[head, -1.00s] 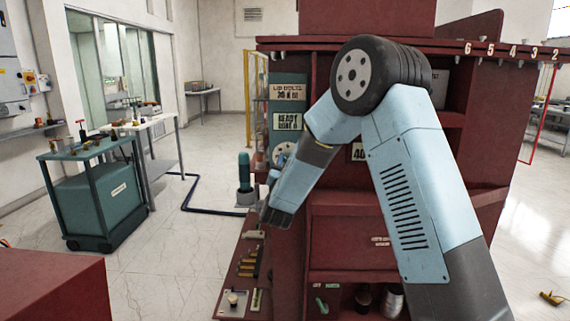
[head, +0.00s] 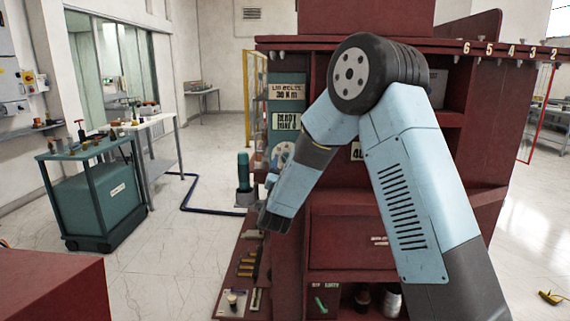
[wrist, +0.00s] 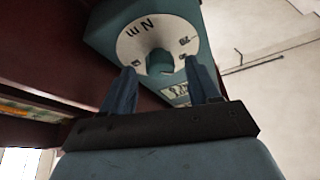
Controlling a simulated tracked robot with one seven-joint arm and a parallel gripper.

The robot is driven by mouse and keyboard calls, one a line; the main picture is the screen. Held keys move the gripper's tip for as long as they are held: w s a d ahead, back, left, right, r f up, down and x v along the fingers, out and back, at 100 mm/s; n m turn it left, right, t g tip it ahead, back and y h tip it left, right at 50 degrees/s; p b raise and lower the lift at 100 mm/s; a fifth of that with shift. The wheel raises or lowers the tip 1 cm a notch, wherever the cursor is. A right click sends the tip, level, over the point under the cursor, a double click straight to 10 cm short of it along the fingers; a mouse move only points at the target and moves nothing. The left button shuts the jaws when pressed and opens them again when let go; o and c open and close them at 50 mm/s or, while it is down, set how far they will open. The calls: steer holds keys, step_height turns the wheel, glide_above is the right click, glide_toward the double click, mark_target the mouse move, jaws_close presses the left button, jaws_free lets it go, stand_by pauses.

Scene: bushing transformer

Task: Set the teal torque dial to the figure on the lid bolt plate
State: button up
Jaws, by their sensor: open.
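The lid bolt plate (head: 288,91) is a pale label on the teal panel in the head view; its figure looks like 30 N m. The torque dial (head: 281,153) is a pale disc below it, partly covered by my arm. In the wrist view the dial face (wrist: 133,45) carries "N m" and small figures I cannot read surely. A teal knob (wrist: 160,62) stands at its centre. My gripper (wrist: 160,67) is open, one finger to each side of the knob in the picture; I see no clear contact.
A second plate (head: 286,121) sits between the lid bolt plate and the dial. The dark red cabinet (head: 345,240) stands close beside my arm. A low shelf (head: 233,302) with small parts lies below.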

steer(key=v, duration=1.2)
steer(key=shift+d, duration=0.1)
steer(key=s+d+r+n+g+y, duration=0.4)
steer(key=d+r+n+g+y, duration=0.15)
steer(key=d+r+g, duration=0.35)
steer(key=s+d+g, duration=0.2)
steer(key=s+d, duration=0.3)
steer(key=s, duration=0.4)
steer(key=s+d+g+h, duration=0.1)
steer(key=s+d+g, duration=0.2)
steer(key=s+d, duration=0.3)
steer(key=s+d+g+h, duration=0.1)
steer(key=s+d, duration=0.4)
steer(key=s, duration=0.9)
steer(key=shift+d+r+g, duration=0.2)
steer(key=shift+r+g, duration=0.15)
steer(key=shift+g, duration=0.45)
